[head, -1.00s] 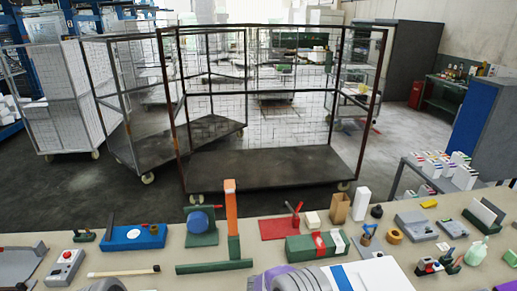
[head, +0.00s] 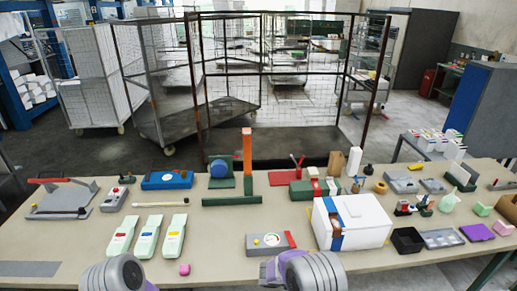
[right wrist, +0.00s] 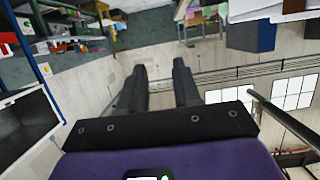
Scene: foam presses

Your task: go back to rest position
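My right gripper (right wrist: 158,64) shows in the right wrist view. Its two dark fingers stand apart with nothing between them, and it points away from the table toward the wider room. In the head view, grey and purple parts of my two arms rise at the bottom edge, in front of the table's near side. The fingers of both grippers are out of sight there, and my left gripper is not seen in either view.
Wire cage trolleys (head: 280,90) stand behind.

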